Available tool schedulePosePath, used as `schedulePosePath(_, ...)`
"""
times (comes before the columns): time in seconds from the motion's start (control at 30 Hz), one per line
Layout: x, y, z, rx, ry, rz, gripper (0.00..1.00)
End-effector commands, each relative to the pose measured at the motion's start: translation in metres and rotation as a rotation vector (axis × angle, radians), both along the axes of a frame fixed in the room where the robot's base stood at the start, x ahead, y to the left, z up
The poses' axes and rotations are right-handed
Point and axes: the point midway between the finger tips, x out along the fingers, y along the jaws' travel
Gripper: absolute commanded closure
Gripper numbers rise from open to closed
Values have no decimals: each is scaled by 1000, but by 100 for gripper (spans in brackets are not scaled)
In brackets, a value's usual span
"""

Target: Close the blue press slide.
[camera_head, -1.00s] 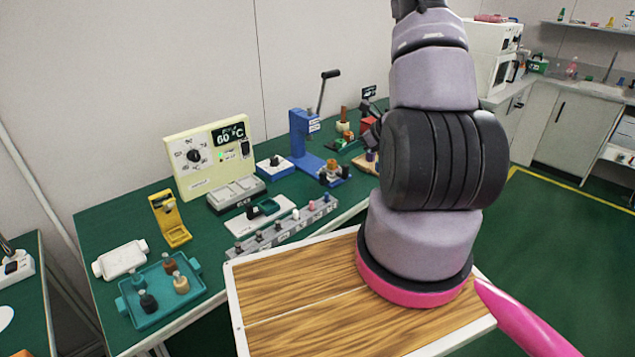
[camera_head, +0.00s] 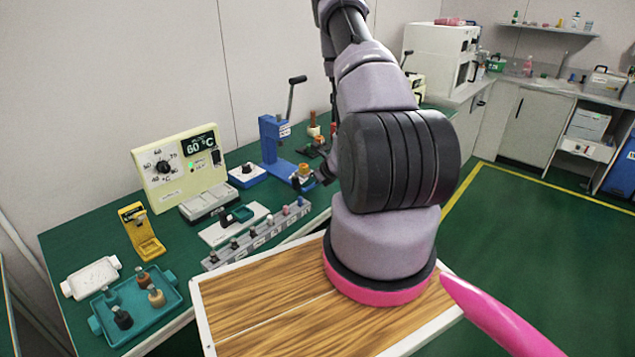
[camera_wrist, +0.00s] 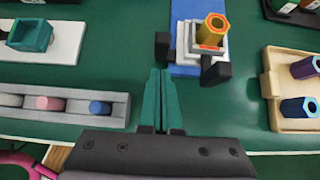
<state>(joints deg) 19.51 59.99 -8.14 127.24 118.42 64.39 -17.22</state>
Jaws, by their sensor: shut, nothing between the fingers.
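The blue press (camera_head: 270,139) stands on the green bench, with a raised lever and black knob. Its blue base (camera_wrist: 184,14) enters at the top of the wrist view. The slide (camera_wrist: 207,50) sits at the near end of that base, a pale and red block carrying an orange hexagonal piece (camera_wrist: 212,30), with black blocks on both sides. The slide is out in front of the press column. My gripper (camera_wrist: 160,72) has its green fingers together and empty, just on the near left side of the slide.
A grey rack (camera_wrist: 88,107) with pink and blue pegs lies left of my fingers. A beige tray (camera_wrist: 283,110) with purple and blue hexagonal pieces lies to the right. Green bench shows between them. A heater panel (camera_head: 182,168) stands left of the press.

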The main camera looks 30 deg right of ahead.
Motion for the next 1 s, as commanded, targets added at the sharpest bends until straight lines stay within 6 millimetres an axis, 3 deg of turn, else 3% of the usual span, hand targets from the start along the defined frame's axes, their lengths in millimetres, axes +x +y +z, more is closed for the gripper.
schedulePosePath(0.2, 18, 7, 0, 1, 0, 1, 100)
schedulePosePath(0.67, 25, 10, 0, 0, 0, 3, 100)
schedulePosePath(0.77, 42, 17, 0, 0, -1, 6, 100)
schedulePosePath(1.0, 105, 40, 0, -2, -2, 7, 100)
